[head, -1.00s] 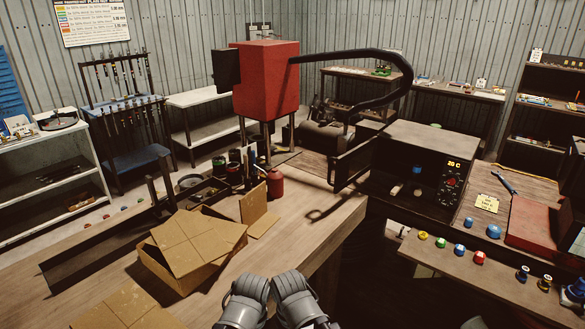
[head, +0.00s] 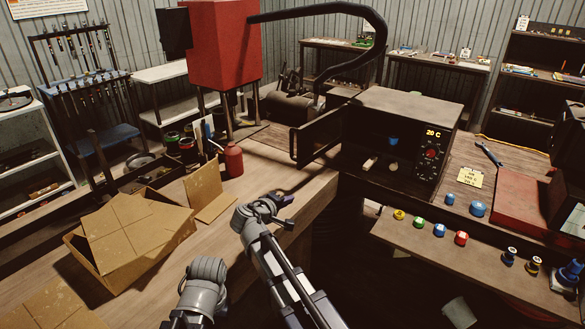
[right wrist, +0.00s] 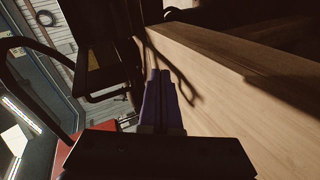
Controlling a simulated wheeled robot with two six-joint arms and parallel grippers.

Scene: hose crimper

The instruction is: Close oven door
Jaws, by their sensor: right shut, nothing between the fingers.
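The oven (head: 405,145) is a dark box on the table, right of centre in the head view, with a lit "20 C" display. Its door (head: 320,134) stands open, swung out to the left, with a bar handle on it. A blue piece (head: 393,141) and a pale piece (head: 370,163) show inside the oven. My right gripper (head: 284,199) is shut and empty over the table, below and left of the door, apart from it. Its purple fingers (right wrist: 162,88) are together in the right wrist view. Only a joint of my left arm shows; its gripper is out of view.
A red machine (head: 225,45) with a curved black hose (head: 365,12) stands behind the door. A red bottle (head: 234,160) and cardboard box (head: 130,235) are on the left. Coloured knobs (head: 419,224) line a lower ledge. The table before the door is clear.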

